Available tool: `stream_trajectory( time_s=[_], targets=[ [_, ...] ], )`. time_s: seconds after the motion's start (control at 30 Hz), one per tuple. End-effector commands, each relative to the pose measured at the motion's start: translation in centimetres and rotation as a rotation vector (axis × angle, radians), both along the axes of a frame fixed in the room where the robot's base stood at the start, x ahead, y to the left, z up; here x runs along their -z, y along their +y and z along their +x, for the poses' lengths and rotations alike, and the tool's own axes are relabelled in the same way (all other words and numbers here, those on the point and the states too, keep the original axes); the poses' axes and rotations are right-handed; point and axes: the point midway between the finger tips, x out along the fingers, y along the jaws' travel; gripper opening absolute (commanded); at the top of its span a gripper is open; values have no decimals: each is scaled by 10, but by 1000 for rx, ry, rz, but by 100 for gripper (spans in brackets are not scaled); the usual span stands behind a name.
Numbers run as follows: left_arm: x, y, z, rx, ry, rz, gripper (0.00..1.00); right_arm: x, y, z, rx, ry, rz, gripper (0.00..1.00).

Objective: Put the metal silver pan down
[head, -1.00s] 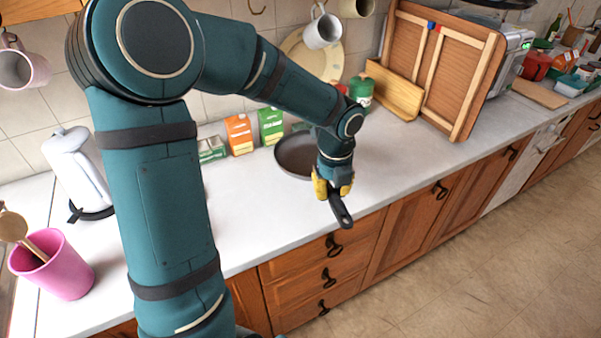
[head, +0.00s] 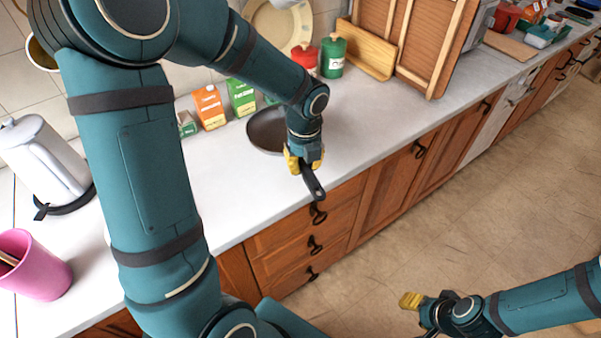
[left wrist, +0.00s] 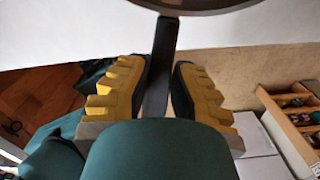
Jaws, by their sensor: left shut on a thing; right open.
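The pan (head: 264,132) is dark inside with a thin rim and a black handle (head: 314,187). It is over the worktop near the cartons, partly hidden by my left wrist. I cannot tell whether its base touches the worktop. My left gripper (head: 304,163) has yellow fingers and is shut on the handle, which points out past the worktop's front edge. In the left wrist view, the handle (left wrist: 161,60) runs between the fingers to the pan's edge (left wrist: 205,10) at the top. My right gripper (head: 425,305) is open and empty over the floor at lower right.
Cartons (head: 209,107), a red jar (head: 304,56) and a green jar (head: 333,57) stand behind the pan. A wooden rack (head: 410,45) stands to its right. A white jug (head: 45,158) and pink cup (head: 35,265) stand left. The worktop right of the pan (head: 385,115) is clear.

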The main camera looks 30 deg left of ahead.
Motion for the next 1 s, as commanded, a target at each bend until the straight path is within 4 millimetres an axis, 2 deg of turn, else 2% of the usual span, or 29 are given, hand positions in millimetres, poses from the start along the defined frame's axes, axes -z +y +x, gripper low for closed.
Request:
stream_trajectory(
  time_s=[0.27,0.5,0.87,0.9,0.93,1.0],
  targets=[
    [21,0,1,1,-3,0,0,5,0,-2,-4,4,1,47],
    [50,0,1,0,-3,0,0,13,1,-4,-8,10,2,47],
    [52,0,1,0,-3,0,0,14,1,-5,-8,11,2,47],
    [52,0,0,0,-1,0,38,13,1,-5,-8,11,2,47],
    [52,0,0,0,-1,0,44,13,1,-5,-8,11,2,47],
    [52,0,0,0,-1,0,44,13,1,-5,-8,11,2,47]
  ],
)
